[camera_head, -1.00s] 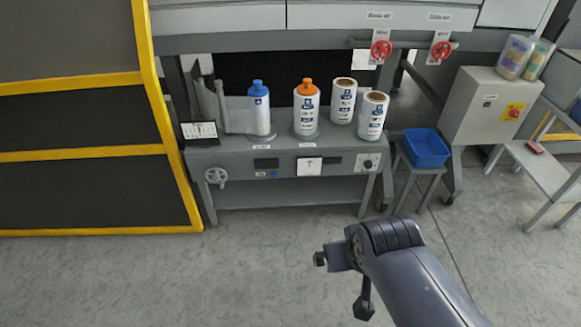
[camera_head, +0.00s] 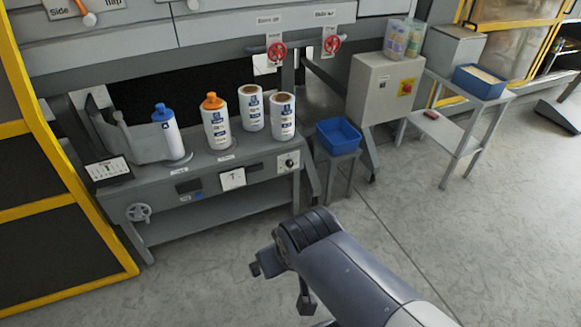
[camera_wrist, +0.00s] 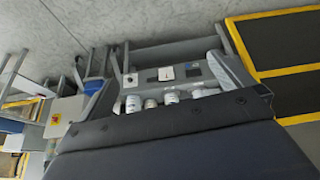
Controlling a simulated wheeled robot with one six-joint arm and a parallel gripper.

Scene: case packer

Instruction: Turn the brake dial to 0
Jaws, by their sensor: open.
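The likely brake dial (camera_head: 289,163) is a small dark round knob on a white plate, at the right end of the grey bench's front panel. Its label and scale are too small to read, so its setting cannot be told. The dial also shows small and upside down in the wrist view (camera_wrist: 130,79). My gripper (camera_head: 306,301) is at the end of my arm, in front of the bench and low in the head view, well apart from the dial. It is open, small and dark, and its fingers are hard to make out.
The bench (camera_head: 210,176) carries a blue-capped bottle (camera_head: 166,131), an orange-capped bottle (camera_head: 217,122) and two white rolls (camera_head: 283,118). A handwheel (camera_head: 138,212) is at its front left. A blue bin (camera_head: 338,135) stands on a stand to the right. Floor ahead is clear.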

